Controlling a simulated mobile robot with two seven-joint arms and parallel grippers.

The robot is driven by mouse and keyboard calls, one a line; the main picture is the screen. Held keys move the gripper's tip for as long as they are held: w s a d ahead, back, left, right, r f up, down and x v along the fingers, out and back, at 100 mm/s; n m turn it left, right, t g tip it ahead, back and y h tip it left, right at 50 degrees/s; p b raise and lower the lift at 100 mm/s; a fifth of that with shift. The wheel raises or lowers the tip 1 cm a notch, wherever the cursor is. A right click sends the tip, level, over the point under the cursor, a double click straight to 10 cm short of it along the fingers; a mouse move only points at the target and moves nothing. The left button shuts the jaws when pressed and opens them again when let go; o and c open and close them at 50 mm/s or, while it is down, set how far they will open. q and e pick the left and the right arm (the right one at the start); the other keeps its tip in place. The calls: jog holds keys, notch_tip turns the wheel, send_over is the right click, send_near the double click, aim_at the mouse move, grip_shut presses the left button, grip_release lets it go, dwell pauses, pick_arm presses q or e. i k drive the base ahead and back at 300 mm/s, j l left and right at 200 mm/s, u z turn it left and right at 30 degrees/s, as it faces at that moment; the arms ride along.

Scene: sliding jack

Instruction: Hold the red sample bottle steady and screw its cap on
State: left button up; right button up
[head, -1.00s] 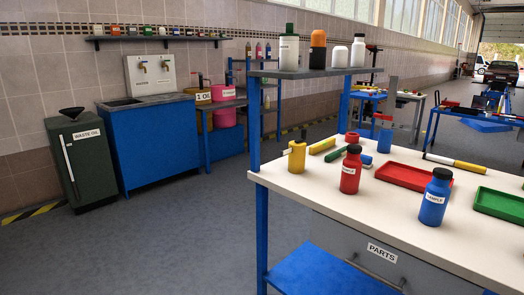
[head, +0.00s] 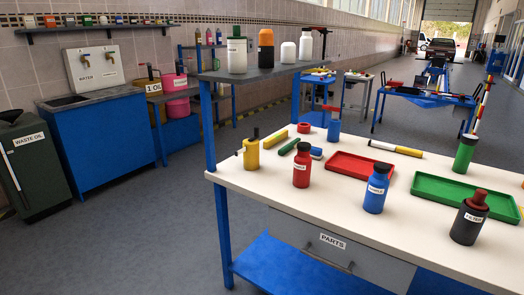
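The red sample bottle (head: 302,167) stands upright on the white workbench (head: 350,208), towards its left part, with a white label on its front. Neither gripper shows in the head view.
A red tray (head: 360,166) and a green tray (head: 465,203) lie on the bench. A raised shelf (head: 270,70) holds several bottles. Floor at left is clear.

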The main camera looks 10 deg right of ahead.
aim_at(302, 162)
jog(key=i+l+z, duration=0.2)
jog(key=i+l, duration=0.2)
jog(key=i+l+z, duration=0.15)
jog(key=i+l, duration=0.15)
jog(key=i, duration=0.25)
